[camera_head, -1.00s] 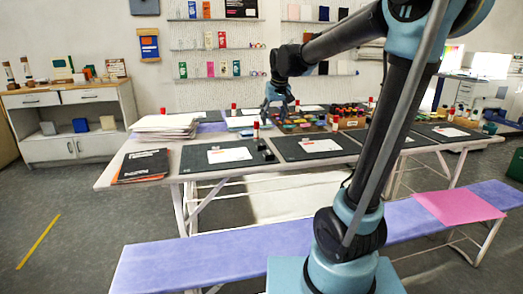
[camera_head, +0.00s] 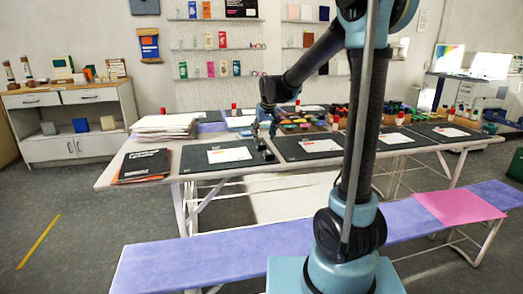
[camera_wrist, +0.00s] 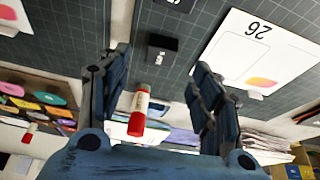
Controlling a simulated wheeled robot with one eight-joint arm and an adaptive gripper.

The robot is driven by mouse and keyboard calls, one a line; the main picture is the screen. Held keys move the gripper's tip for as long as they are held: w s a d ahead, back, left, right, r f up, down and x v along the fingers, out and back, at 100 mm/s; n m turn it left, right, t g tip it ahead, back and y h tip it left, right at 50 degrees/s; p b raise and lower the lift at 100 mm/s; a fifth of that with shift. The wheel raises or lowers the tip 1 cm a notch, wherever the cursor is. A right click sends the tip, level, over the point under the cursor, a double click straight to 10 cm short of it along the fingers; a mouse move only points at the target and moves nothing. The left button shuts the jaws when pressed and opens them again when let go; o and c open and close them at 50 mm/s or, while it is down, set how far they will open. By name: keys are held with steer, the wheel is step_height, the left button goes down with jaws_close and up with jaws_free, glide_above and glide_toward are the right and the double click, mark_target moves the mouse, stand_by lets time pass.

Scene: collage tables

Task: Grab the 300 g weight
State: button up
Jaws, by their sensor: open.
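Small black blocks (camera_head: 265,151), which look like the weights, stand at the right edge of a dark cutting mat on the table. In the wrist view a black block (camera_wrist: 161,48) stands beyond and between my fingertips, and another is cut off at the top edge. No label is readable, so I cannot tell which is the 300 g one. My gripper (camera_wrist: 160,72) is open, with nothing held between its fingers. In the head view my gripper (camera_head: 264,126) is above the table, a little behind the blocks.
A red-capped glue stick (camera_wrist: 138,113) stands between my fingers' lines in the wrist view. Dark mats with white sheets (camera_head: 229,155) lie along the table. A paper stack (camera_head: 164,126) and dark folders (camera_head: 145,165) are at the left. A purple bench (camera_head: 215,257) runs in front.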

mark_target(262, 144)
steer(key=shift+x, duration=3.1)
steer(key=c, duration=1.4)
